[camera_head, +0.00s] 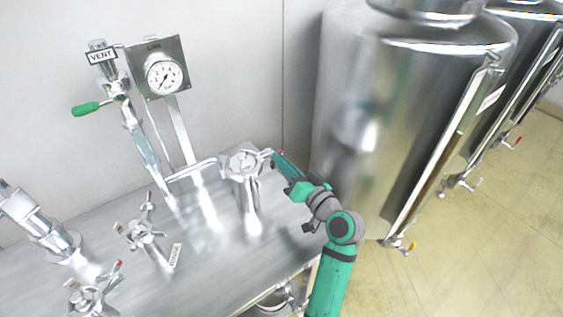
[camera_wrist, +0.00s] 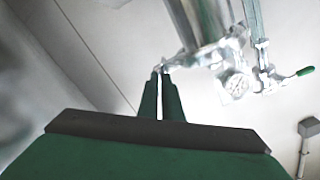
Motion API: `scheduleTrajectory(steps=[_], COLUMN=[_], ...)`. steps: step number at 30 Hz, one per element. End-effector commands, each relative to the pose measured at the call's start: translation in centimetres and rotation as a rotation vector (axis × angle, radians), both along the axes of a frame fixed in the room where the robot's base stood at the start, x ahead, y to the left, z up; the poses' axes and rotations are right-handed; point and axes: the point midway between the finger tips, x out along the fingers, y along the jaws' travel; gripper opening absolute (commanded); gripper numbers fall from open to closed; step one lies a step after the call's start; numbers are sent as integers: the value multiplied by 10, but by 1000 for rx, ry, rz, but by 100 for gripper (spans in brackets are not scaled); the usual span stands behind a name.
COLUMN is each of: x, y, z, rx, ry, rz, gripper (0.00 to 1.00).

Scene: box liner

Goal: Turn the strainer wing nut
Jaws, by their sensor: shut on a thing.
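The strainer (camera_head: 244,190) is a shiny metal cylinder standing upright on the steel bench, with a clamped lid (camera_head: 243,162) on top. The wing nut (camera_head: 268,153) sits at the right side of the lid, small and partly hidden by my gripper. My gripper (camera_head: 275,157) reaches it from the right and is shut on it. In the wrist view my two green fingers (camera_wrist: 161,72) meet at a small metal piece at the edge of the strainer (camera_wrist: 198,22). The exact grip on the nut is too small to tell.
A pressure gauge (camera_head: 165,76) on a plate and a green-handled vent valve (camera_head: 87,108) stand behind to the left. Several valves, one tagged (camera_head: 175,256), stand on the bench (camera_head: 209,276) at left. A large tank (camera_head: 400,110) stands close to the right.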

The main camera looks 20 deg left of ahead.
Motion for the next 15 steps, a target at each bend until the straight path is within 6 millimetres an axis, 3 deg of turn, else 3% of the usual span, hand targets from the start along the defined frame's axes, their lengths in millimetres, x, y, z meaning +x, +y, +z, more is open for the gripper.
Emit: scheduleTrajectory(steps=[15], x=[1], y=[0], z=[-2], rx=[299], ry=[384], rz=[2], gripper=[0])
